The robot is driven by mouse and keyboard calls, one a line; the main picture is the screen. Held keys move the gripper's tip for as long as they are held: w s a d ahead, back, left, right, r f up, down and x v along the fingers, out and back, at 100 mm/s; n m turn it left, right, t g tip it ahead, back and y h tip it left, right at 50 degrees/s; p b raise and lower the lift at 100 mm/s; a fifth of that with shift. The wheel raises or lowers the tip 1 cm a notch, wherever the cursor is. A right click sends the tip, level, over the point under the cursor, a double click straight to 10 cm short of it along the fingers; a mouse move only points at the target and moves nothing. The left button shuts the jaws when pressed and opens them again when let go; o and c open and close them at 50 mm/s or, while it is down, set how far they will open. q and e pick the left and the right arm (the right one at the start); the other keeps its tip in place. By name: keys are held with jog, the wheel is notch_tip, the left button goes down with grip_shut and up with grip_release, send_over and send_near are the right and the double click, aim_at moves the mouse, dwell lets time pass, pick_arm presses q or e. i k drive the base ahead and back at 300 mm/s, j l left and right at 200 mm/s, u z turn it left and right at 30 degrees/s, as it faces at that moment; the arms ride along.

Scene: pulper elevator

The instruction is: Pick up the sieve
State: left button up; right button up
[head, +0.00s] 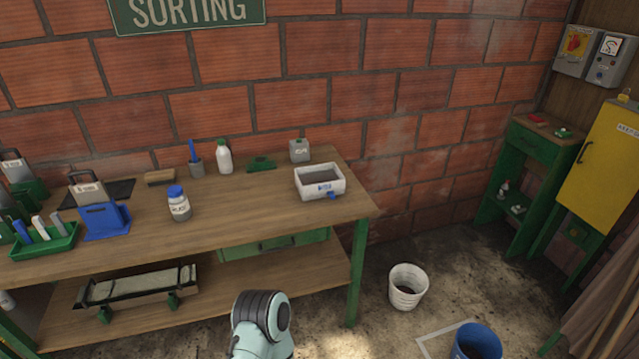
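I cannot make out a clear sieve in the head view. On the wooden workbench (235,215), a white rectangular box (320,181) with a grey inside and a small blue part at its front stands near the right end. A long, flat, pale-topped piece with green feet (138,287) lies on the lower shelf; I cannot tell what it is. A rounded teal and dark link of my own arm shows at the bottom centre, in front of the bench. Neither of my grippers is in view.
Bottles (179,204), a blue holder (103,219) and a green tray (43,239) stand on the bench. A white bucket (407,286) and a blue bin (475,342) stand on the floor. A yellow cabinet (607,150) is at the right. The bench's front middle is clear.

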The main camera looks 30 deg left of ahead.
aim_at(313, 182)
jog(key=i+j+u, duration=0.1)
jog(key=u, duration=0.35)
jog(key=i+u, duration=0.25)
jog(key=u, duration=0.2)
jog(key=i+l+u, duration=0.1)
jog(key=u, duration=0.4)
jog(key=i, duration=0.1)
